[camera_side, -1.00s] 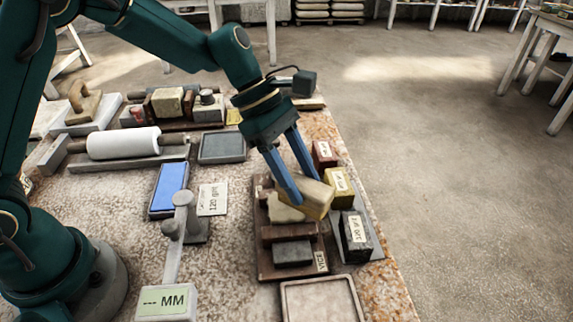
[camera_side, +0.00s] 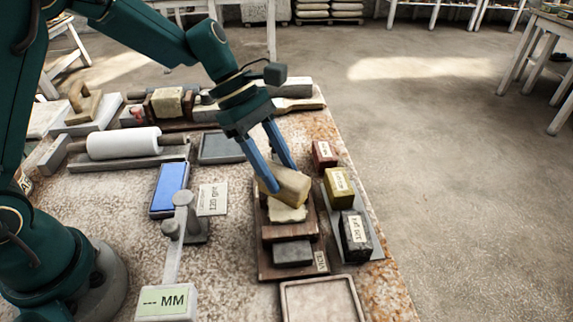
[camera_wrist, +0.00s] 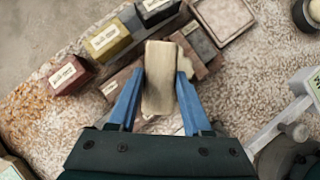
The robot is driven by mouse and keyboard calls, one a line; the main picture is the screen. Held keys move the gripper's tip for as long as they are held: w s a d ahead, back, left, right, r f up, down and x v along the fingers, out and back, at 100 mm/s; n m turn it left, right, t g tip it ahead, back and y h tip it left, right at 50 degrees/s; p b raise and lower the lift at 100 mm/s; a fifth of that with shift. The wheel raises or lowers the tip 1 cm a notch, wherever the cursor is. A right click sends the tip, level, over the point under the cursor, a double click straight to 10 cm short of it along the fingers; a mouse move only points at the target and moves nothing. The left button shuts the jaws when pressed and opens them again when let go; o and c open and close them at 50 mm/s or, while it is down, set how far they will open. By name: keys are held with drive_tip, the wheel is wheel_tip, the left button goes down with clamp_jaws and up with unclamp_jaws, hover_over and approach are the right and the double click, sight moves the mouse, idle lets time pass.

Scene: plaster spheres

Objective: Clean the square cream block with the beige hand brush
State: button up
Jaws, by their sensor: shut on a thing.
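My gripper (camera_side: 274,170) has blue fingers and is shut on the beige hand brush (camera_side: 289,187). In the wrist view the brush (camera_wrist: 160,78) lies lengthwise between the two fingers. The square cream block (camera_side: 288,214) sits in the brown vice (camera_side: 265,262), directly below the brush in the side view. The brush hides part of the block. I cannot tell whether brush and block touch. In the wrist view only a pale edge of the block (camera_wrist: 160,126) shows beside the brush.
Red, yellow (camera_side: 338,187) and dark (camera_side: 355,236) labelled grit blocks stand close on the right. A gauge stand (camera_side: 173,250) and a blue-topped box (camera_side: 169,189) stand to the left.

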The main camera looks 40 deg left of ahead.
sight(303, 184)
drive_tip(key=shift+d, duration=0.15)
drive_tip(key=shift+w+d, duration=0.1)
drive_tip(key=shift+d, duration=1.95)
drive_tip(key=shift+a+r, duration=0.35)
drive_tip(key=shift+a, duration=0.25)
drive_tip(key=shift+a+r, duration=0.35)
drive_tip(key=shift+a, duration=0.2)
drive_tip(key=shift+r, duration=0.1)
drive_tip(key=shift+r, duration=1.15)
